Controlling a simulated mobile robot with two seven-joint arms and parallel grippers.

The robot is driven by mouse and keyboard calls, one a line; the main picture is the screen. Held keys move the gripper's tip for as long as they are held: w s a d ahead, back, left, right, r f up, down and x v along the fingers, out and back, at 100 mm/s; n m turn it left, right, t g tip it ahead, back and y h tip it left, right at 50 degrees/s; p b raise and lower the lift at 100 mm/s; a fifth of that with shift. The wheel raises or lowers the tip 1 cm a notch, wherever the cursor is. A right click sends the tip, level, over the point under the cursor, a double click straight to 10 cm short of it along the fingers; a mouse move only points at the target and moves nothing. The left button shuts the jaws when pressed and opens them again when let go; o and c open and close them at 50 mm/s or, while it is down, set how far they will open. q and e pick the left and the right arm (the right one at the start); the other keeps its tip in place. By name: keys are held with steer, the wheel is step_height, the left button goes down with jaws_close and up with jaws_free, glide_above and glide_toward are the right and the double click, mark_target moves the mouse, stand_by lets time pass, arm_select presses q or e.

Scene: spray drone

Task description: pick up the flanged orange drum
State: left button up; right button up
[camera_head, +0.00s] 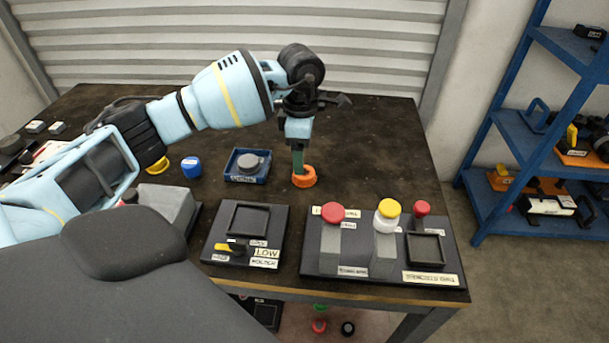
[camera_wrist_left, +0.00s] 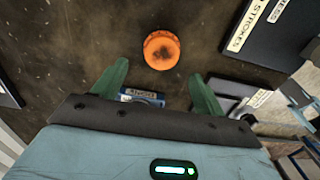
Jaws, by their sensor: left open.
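The orange drum (camera_head: 304,177) stands on the dark tabletop (camera_head: 375,125) near the middle. The wrist view shows its round orange top (camera_wrist_left: 161,49) from above, with a dark mottled centre. My right gripper is not in view.
A blue tray with a grey disc (camera_head: 248,164) stands left of the drum. Panels with red (camera_head: 333,212) and yellow knobs (camera_head: 388,209) stand in front. A blue cap (camera_head: 191,167) lies further left. The table behind and right of the drum is clear.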

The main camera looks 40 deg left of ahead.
mark_target(304, 175)
arm_select(q)
steer(key=shift+w+d+f, duration=0.1)
steer(key=shift+d+f, duration=0.1)
steer(key=shift+f, duration=1.1)
steer(key=shift+d+f, duration=0.15)
steer(key=shift+f, duration=1.15)
steer(key=c, duration=1.1)
